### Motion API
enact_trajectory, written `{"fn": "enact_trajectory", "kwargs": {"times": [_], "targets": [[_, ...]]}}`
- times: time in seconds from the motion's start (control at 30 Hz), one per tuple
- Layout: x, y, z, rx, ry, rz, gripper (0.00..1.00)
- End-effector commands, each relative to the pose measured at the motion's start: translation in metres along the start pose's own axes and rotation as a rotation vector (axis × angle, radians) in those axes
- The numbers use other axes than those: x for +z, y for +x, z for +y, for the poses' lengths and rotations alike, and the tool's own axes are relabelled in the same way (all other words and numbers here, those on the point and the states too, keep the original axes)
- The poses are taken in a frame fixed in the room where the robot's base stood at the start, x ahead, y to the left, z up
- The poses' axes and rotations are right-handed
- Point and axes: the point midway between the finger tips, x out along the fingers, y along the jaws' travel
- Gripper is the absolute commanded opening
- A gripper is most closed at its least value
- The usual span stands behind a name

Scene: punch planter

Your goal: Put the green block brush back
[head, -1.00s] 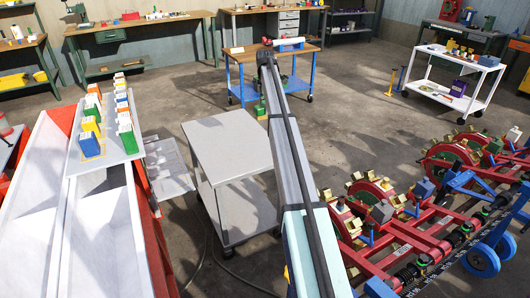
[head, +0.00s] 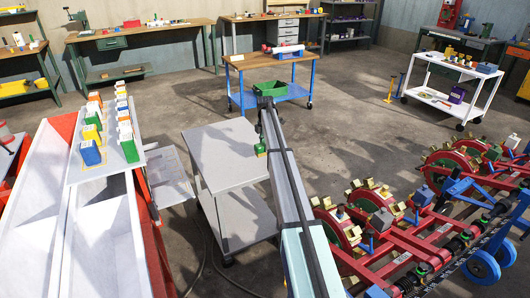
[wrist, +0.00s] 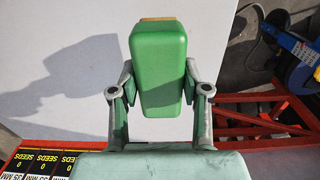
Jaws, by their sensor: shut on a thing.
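The green block brush (wrist: 158,65) is held upright in the wrist view, with a tan strip along its far end. My gripper (wrist: 158,80) is shut on it, one finger on each side. In the head view a small green shape beside my arm, apparently the brush (head: 261,151), shows near the right edge of the grey cart (head: 222,150). The fingers are too small to make out there. In the wrist view a plain pale surface lies below the brush, with the gripper's shadow on it at left.
The red planter machine (head: 400,235) stands at the right. A pale shelf (head: 92,175) with several coloured boxes runs along the left. A wooden-topped blue table (head: 245,63) stands behind the cart. The cart top is bare.

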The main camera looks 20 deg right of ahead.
Motion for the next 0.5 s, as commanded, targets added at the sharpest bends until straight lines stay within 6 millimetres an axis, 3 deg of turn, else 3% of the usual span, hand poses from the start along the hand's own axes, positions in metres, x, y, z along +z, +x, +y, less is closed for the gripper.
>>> {"fn": "enact_trajectory", "kwargs": {"times": [0.3, 0.5], "targets": [[0.0, 0.038, -0.001, -0.002, 0.0, 0.001, 0.18], [0.0, 0.04, 0.0, 0.0, 0.0, 0.0, 0.18]]}}
